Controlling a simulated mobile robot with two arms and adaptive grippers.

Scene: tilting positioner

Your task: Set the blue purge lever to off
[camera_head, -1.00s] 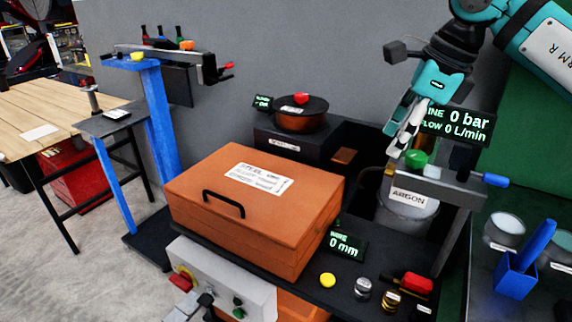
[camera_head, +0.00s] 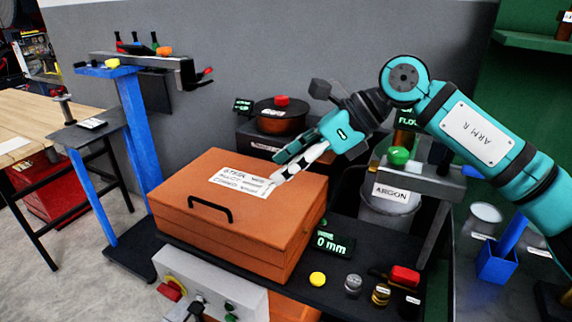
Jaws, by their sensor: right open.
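The blue purge lever (camera_head: 471,172) shows only as a small blue piece at the right end of the grey bracket above the argon bottle (camera_head: 388,205). My right arm passes just above it and hides part of it, so its setting is hard to tell. My right gripper (camera_head: 279,172) is open and empty. It appears over the labelled lid of the orange box, well left of the lever. A display behind my right arm is mostly covered, so its flow reading cannot be read. My left gripper is not in view.
The orange box (camera_head: 215,245) stands on the dark bench. A green knob (camera_head: 398,156) sits on the bracket. A blue holder (camera_head: 496,265) and a white-topped jar (camera_head: 485,213) stand at the right. A red-handled part (camera_head: 404,276) and several small knobs line the front edge.

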